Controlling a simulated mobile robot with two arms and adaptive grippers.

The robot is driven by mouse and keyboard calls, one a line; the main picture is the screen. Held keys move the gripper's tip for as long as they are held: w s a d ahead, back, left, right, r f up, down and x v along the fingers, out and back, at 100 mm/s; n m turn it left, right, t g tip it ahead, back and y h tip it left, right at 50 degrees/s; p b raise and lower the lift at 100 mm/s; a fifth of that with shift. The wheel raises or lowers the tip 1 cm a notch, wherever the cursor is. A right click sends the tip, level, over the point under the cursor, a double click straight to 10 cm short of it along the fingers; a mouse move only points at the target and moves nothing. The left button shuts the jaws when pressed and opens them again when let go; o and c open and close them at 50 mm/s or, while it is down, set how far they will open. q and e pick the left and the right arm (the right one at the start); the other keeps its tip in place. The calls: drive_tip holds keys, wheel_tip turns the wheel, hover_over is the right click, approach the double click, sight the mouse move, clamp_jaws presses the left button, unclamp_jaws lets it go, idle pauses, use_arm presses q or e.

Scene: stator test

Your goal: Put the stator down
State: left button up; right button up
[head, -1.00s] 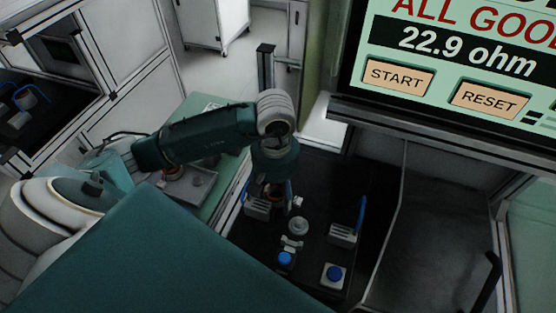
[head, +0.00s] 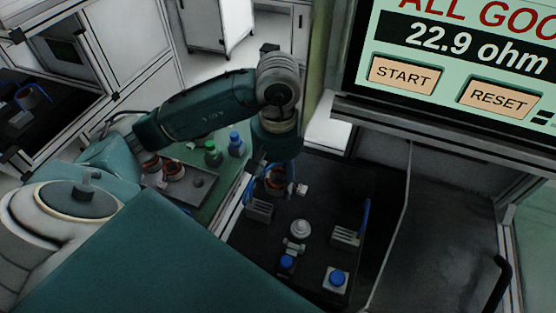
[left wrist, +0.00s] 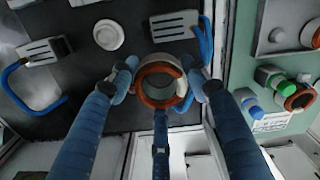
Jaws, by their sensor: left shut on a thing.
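My left gripper (left wrist: 162,82) has its blue fingers shut on a stator (left wrist: 157,103), a grey ring with orange-brown copper windings. The wrist view looks into its round opening. In the head view, my left gripper (head: 274,180) points down over the far part of the black test bench (head: 325,195), and the stator is partly hidden behind the fingers. I cannot tell whether the stator touches the bench. My right gripper is not in view.
A screen (head: 455,65) reads 22.9 ohm.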

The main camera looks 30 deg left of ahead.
use_arm(q)
drive_tip(key=shift+r, duration=6.65)
drive_tip(key=s+d+f+m+b, duration=0.2)
drive_tip(key=d+f+m, duration=0.3)
drive_tip(key=f+m, duration=0.2)
wheel_tip(320, 180, down, 3)
drive_tip(key=shift+s+d+r, duration=0.1)
drive_tip(key=shift+s+d, duration=0.15)
drive_tip(key=shift+s, duration=0.15)
